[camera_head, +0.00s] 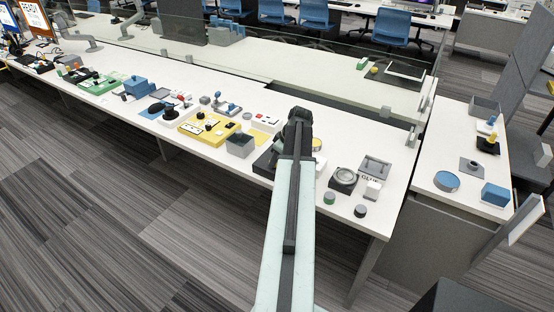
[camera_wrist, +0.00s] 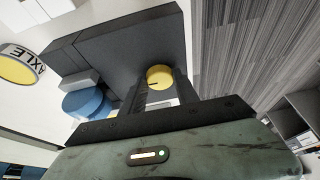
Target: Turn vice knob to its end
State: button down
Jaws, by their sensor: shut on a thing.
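The vice is a dark grey block (camera_wrist: 125,40) with a yellow round knob (camera_wrist: 160,76) on its side, seen in the wrist view. My gripper (camera_wrist: 162,88) has one finger on each side of the knob and is shut on it. A short dark mark shows on the knob's face. In the head view, part of the dark vice (camera_head: 264,161) shows left of my arm. My arm hides the knob and fingertips there.
In the wrist view, a blue round part (camera_wrist: 86,103) lies near the vice, and a yellow disc labelled AXLE (camera_wrist: 18,68) is at left. In the head view, a grey open box (camera_head: 240,146) stands left of the vice and a round dial (camera_head: 344,178) right of my arm.

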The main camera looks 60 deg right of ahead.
jog(key=shift+m, duration=0.3)
jog(key=m, duration=0.1)
jog(key=m+h, duration=0.1)
jog(key=m, duration=0.1)
jog(key=m+h, duration=0.1)
jog(key=shift+a+m+g, duration=0.3)
jog(key=shift+m, duration=0.1)
jog(key=m, duration=0.1)
jog(key=m+g+h, duration=0.1)
jog(key=m, duration=0.3)
jog(key=shift+w+a+h, duration=0.1)
jog(key=shift+w+h, duration=0.15)
jog(key=shift+h, duration=0.05)
jog(key=m+g, duration=0.1)
jog(key=m, duration=0.1)
jog(key=m+g, duration=0.1)
jog(key=m, duration=0.1)
jog(key=m+h, duration=0.1)
jog(key=m, duration=0.1)
jog(key=shift+w+m+g, duration=0.25)
jog(key=shift+m+g, duration=0.15)
jog(key=shift+w+m+g, duration=0.15)
jog(key=shift+m+g, duration=0.65)
jog(key=shift+m, duration=1.4)
jog(key=c, duration=0.9)
grip_release()
